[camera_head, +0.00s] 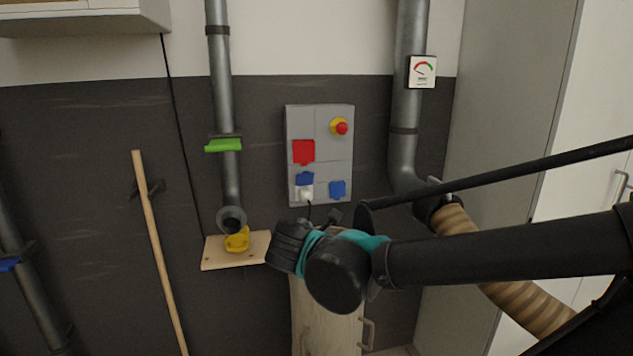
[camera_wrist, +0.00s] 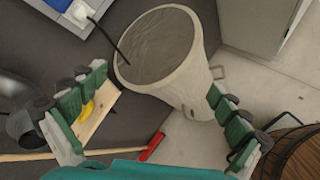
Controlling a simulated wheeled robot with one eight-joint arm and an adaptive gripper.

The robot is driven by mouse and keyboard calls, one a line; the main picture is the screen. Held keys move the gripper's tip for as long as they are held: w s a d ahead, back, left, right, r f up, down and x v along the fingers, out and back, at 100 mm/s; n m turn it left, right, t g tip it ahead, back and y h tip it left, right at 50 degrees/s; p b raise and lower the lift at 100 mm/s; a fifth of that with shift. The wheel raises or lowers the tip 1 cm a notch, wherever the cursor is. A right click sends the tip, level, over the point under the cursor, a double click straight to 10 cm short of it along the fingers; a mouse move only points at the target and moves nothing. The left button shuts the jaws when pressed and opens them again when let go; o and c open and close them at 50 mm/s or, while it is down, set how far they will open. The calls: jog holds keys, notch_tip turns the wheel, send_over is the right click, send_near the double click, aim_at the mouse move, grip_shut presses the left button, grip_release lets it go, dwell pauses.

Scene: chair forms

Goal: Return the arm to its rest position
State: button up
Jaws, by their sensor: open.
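My arm reaches in from the right in the head view, with its dark and teal wrist near the middle, in front of the wall. The fingers do not show clearly there. In the wrist view my gripper (camera_wrist: 156,80) is open, with green and dark fingers spread wide at left and right. I see nothing held between them. A pale tapered container (camera_wrist: 185,85) with a dark round top lies beyond the fingers; the right fingertip overlaps its edge in the picture, and I cannot tell whether they touch.
A grey control box (camera_head: 320,155) with a red button hangs behind my wrist. A wooden shelf (camera_head: 218,255) with a yellow fitting is left of it. Grey pipes (camera_head: 405,110), a ribbed tan hose (camera_head: 525,303) and a tall cabinet (camera_head: 500,90) stand right. A wooden handle (camera_head: 157,245) leans left.

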jog(key=s+d+f+m+g+y, duration=0.1)
jog(key=s+d+f+m+g, duration=0.2)
jog(key=d+f+m, duration=0.6)
jog(key=s+d+f+m+g+y, duration=0.2)
jog(key=s+d+f+m, duration=0.3)
jog(key=d+f+m, duration=0.3)
jog(key=shift+d+f+m+g, duration=0.35)
jog(key=shift+f+m+g, duration=0.55)
jog(key=shift+f+m, duration=1.75)
jog(key=shift+r+m, duration=0.75)
jog(key=shift+r, duration=0.05)
